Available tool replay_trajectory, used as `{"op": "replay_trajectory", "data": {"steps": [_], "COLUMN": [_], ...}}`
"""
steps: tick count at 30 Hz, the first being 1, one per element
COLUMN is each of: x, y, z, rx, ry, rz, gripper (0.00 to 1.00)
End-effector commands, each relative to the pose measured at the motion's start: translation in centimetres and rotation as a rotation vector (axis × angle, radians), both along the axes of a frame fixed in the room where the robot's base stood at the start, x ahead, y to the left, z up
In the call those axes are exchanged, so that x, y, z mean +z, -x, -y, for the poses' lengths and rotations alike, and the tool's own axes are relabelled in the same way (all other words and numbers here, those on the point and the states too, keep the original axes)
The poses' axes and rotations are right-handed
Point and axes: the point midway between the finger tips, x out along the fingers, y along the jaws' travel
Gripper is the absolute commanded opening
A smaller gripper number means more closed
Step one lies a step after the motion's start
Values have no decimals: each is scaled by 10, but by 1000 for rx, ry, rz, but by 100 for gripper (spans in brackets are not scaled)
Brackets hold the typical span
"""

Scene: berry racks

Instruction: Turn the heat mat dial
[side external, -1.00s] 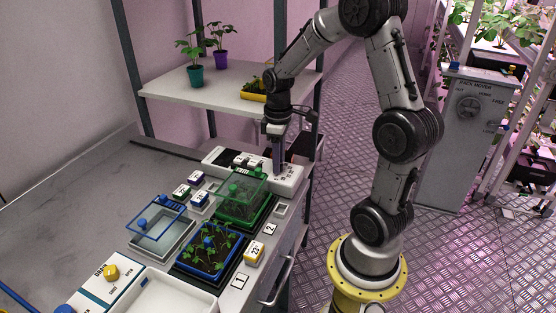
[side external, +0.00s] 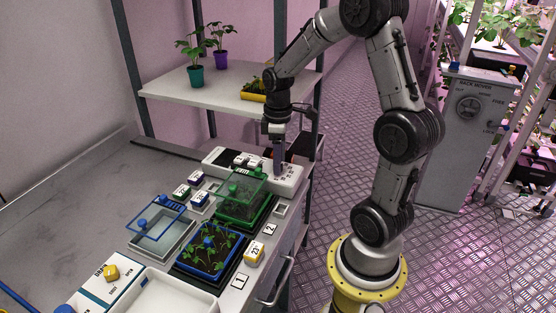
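A white control panel (side external: 292,181) lies at the back right of the bench, with small dark marks on its right part. My gripper (side external: 279,168) points straight down over that right part, its fingertips at or just above the panel. I cannot make out a dial there; the fingers cover that spot. The fingers look close together, but whether they are shut on a dial is too small to tell.
A green-lidded seedling tray (side external: 243,199) stands just in front of the panel. A blue-rimmed seedling tray (side external: 183,263) and a clear blue-edged lid (side external: 157,221) are nearer. A shelf (side external: 215,93) with potted plants is behind. Bare bench (side external: 70,205) lies left.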

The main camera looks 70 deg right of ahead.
Motion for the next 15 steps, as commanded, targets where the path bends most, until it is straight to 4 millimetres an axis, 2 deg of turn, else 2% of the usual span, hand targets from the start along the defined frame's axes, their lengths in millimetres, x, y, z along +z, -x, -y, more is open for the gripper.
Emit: {"op": "replay_trajectory", "data": {"steps": [10,15], "x": [-1,14], "y": [1,0], "z": [0,0], "rx": [0,0], "ry": [-2,0], "rz": [-3,0], "gripper": [63,63]}}
